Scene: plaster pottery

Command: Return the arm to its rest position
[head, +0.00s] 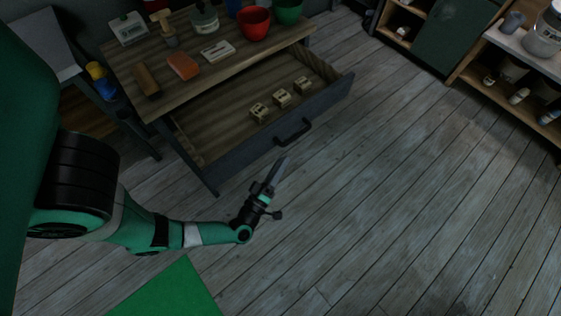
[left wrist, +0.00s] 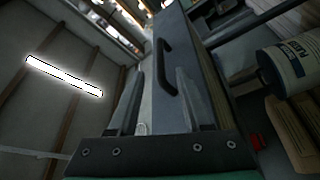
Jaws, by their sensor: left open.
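My left arm reaches in from the left in the head view. Its gripper (head: 277,174) is over the plank floor, in front of the open drawer and a little below its handle. In the left wrist view the two fingers of this gripper (left wrist: 160,100) stand apart with nothing between them, so it is open and empty. The drawer front with its dark handle (left wrist: 166,66) shows beyond the fingers there. My right gripper is in neither view.
The open drawer (head: 222,132) holds several small wooden blocks (head: 282,98). Its handle (head: 293,132) juts out near my gripper. The workbench (head: 140,82) carries a red pot (head: 253,22), a green pot (head: 288,11), and an orange block (head: 184,66). Shelves stand at upper right. The floor right is clear.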

